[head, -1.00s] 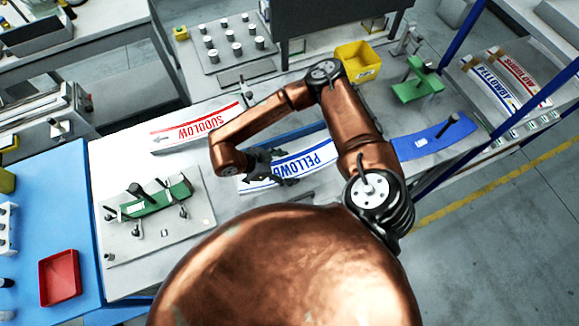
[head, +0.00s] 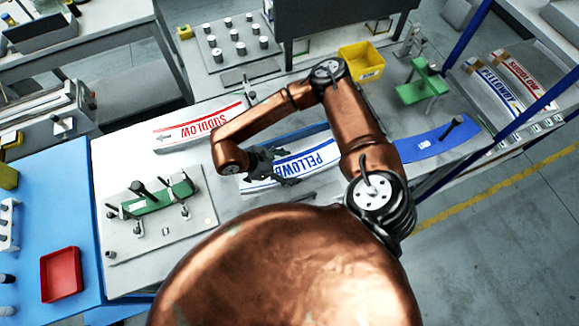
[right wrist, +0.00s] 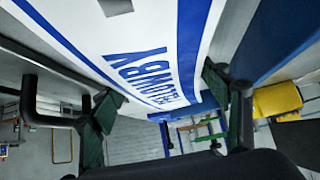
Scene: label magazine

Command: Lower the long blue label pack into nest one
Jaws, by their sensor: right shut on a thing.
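The long blue label pack (head: 309,160) is a curved white strip with blue lettering and blue edge lines, low over the middle of the grey bench. My right gripper (head: 264,163) is shut on its left part. In the right wrist view the pack (right wrist: 150,45) fills the upper middle, between the gripper's dark green finger pads (right wrist: 165,112). My copper arm hides the pack's right end. I cannot pick out nest one for certain or tell whether the pack touches the surface below. My left gripper is out of view.
A red-lettered pack (head: 190,128) lies just left of the held pack. A green fixture (head: 160,196) stands at front left. A blue curved plate with a black knob (head: 432,143) lies right. A yellow bin (head: 361,61) and green stand (head: 423,86) are behind.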

